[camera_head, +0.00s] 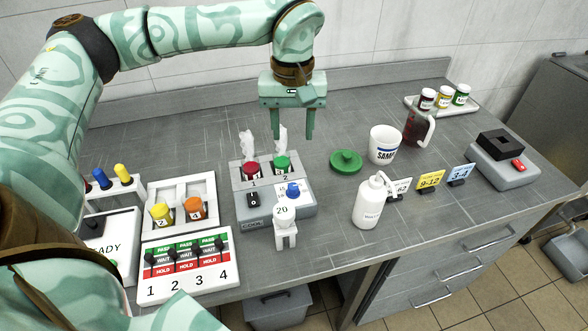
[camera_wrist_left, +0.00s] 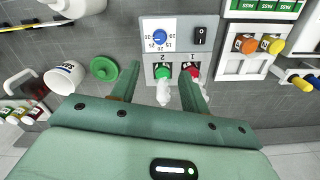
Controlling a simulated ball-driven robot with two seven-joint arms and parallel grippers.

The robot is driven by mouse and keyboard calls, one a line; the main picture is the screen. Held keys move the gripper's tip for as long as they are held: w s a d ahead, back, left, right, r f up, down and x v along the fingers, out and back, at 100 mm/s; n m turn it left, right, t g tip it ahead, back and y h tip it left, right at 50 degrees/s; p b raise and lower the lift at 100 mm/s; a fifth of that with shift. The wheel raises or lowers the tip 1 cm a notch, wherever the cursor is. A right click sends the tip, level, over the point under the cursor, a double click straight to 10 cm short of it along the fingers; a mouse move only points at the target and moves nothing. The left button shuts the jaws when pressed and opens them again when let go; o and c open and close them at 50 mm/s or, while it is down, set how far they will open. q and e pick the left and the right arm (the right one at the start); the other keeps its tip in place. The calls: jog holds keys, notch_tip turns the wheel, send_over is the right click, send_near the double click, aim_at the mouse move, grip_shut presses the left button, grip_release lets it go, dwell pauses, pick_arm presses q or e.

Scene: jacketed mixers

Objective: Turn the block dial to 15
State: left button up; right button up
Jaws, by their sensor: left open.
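The block (camera_head: 255,181) is a grey and white unit in the middle of the counter. Its blue dial (camera_head: 293,189) sits on a white numbered face at its front right; in the left wrist view the dial (camera_wrist_left: 160,38) appears upside down. I cannot read the dial's setting. A white round sign (camera_head: 282,211) reading 20 stands in front, overlapping the block's edge. Red-capped vial 1 (camera_head: 252,168) and green-capped vial 2 (camera_head: 282,163) sit in the block. My left gripper (camera_head: 295,134) is open and empty, pointing down above and behind the block, apart from the dial. My right gripper is out of view.
A black rocker switch (camera_head: 253,200) is left of the dial. A green lid (camera_head: 346,161), a white cup (camera_head: 384,145) and a white bottle (camera_head: 370,203) stand to the right. A PASS/WAIT/HOLD panel (camera_head: 186,285) and a vial tray (camera_head: 205,192) lie left. Bare counter shows behind the block.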

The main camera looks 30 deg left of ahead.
pick_arm(q)
jog(key=b, duration=0.2)
send_over(293, 186)
notch_tip(293, 186, down, 7)
notch_tip(293, 186, down, 9)
jog(key=b, duration=0.2)
jog(key=shift+r+b, duration=0.1)
jog(key=shift+b, duration=0.25)
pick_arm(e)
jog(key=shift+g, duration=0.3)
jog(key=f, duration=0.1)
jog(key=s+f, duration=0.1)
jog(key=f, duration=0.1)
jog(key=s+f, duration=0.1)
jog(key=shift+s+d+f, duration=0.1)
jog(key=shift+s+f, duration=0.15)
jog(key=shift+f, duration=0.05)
pick_arm(q)
jog(key=c, duration=1)
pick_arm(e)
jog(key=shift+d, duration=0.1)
